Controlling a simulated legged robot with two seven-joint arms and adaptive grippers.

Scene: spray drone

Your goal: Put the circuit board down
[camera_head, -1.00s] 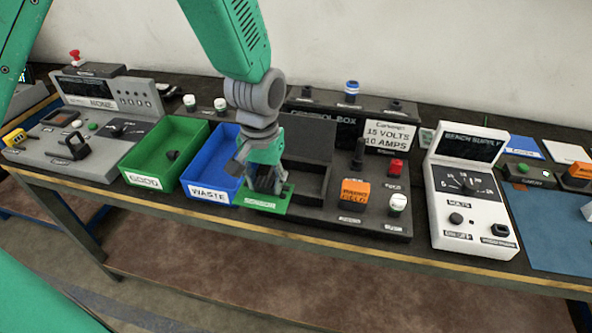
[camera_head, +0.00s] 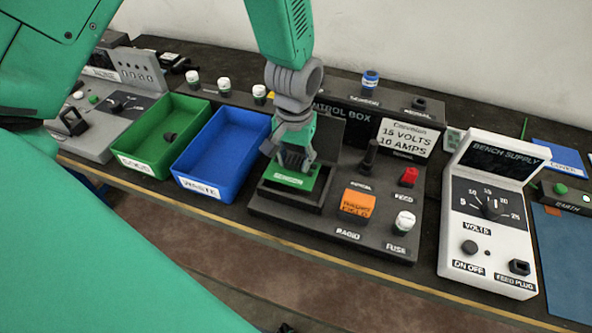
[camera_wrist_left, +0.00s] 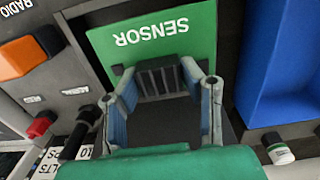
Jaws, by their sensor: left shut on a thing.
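The circuit board (camera_head: 288,181) is a green plate with the white word SENSOR, also in the left wrist view (camera_wrist_left: 150,42). My left gripper (camera_head: 294,160) is shut on the dark ribbed part of the board; its two fingers show in the left wrist view (camera_wrist_left: 165,82). The board is at the open dark bay (camera_head: 282,199) on the left of the control box (camera_head: 335,232), label side up. Whether it touches the bay floor is hidden. My right gripper is not in view.
A blue WASTE bin (camera_head: 209,187) stands just left of the bay, and a green GOOD bin (camera_head: 133,163) beyond it. An orange block (camera_head: 357,203), a red FEED knob (camera_head: 408,176) and a white FUSE (camera_head: 404,222) stand to the right. A white bench supply (camera_head: 490,215) is farther right.

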